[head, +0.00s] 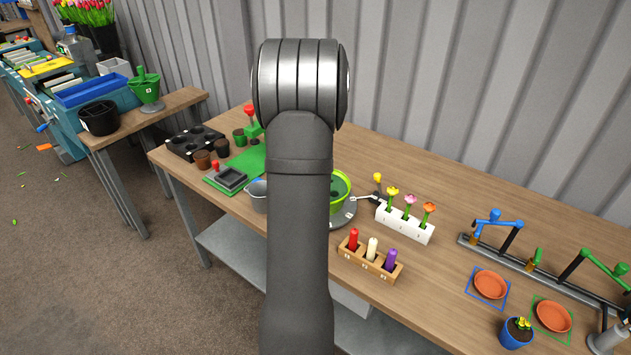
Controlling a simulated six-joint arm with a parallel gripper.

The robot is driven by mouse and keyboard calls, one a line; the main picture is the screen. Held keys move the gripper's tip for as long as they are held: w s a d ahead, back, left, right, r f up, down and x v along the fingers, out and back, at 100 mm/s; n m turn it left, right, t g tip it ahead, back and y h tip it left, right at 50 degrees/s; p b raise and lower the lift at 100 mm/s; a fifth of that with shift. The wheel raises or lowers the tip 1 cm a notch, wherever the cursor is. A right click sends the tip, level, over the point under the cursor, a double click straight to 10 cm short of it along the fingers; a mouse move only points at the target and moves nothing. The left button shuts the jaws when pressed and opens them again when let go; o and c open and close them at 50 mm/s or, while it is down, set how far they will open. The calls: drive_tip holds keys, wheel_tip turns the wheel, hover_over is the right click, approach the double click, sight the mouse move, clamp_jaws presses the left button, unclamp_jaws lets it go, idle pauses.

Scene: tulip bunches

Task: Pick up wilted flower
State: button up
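A white block (405,226) stands on the wooden bench right of centre. It holds three upright flowers with green stems: a yellow one (392,192), a pink one (410,200) and an orange one (429,208). I cannot tell from this view whether any of them is wilted. A small plant (519,325) with yellow tips is in a blue pot (514,338) at the lower right. My gripper is not in view; my dark arm rises through the middle of the picture and hides part of the bench.
A wooden holder (369,262) with red, cream and purple candle-like pieces stands in front of the block. Behind my arm are a green bowl (339,187) and a pot. Two terracotta saucers (490,284) and a metal rail (540,270) lie to the right. A corrugated wall closes the back.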

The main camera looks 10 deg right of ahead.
drive_tip(key=shift+f, duration=0.65)
drive_tip(key=c, duration=1)
drive_tip(key=shift+r, duration=0.15)
drive_tip(key=shift+c, duration=0.2)
drive_tip(key=shift+r, duration=0.6)
wheel_tip(320, 180, up, 3)
drive_tip(key=shift+w+f, duration=0.1)
drive_tip(key=shift+f, duration=0.05)
drive_tip(key=s+d+r, duration=0.7)
drive_tip(key=s+d, duration=0.1)
drive_tip(key=shift+d, duration=0.35)
